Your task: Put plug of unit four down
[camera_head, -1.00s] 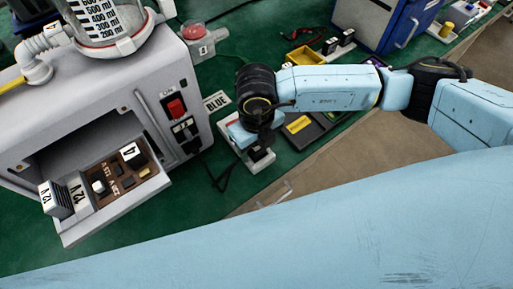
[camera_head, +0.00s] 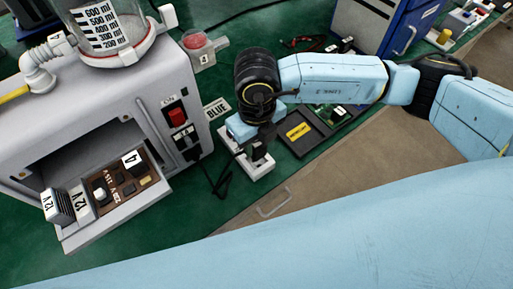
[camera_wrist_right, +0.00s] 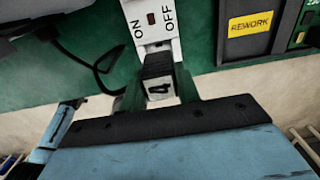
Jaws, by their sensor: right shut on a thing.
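The black plug with a "4" label (camera_wrist_right: 158,85) is between the fingers of my right gripper (camera_wrist_right: 160,100), which is shut on it. The plug's far end meets the white switched socket block (camera_wrist_right: 150,22) marked ON and OFF; I cannot tell whether it is in the socket or just against it. In the head view my right gripper (camera_head: 262,142) is over the same white block (camera_head: 259,170), and its fingers largely hide the plug. Unit four (camera_head: 110,105), a grey pump housing with an open drawer, stands at left. My left gripper is out of view.
A black cable (camera_head: 217,180) lies between the unit and the socket block. A dark tray with a yellow REWORK label (camera_head: 298,131) is right of the block. A red button marked 4 (camera_head: 196,41) is behind. The green mat's front edge is close to the block.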

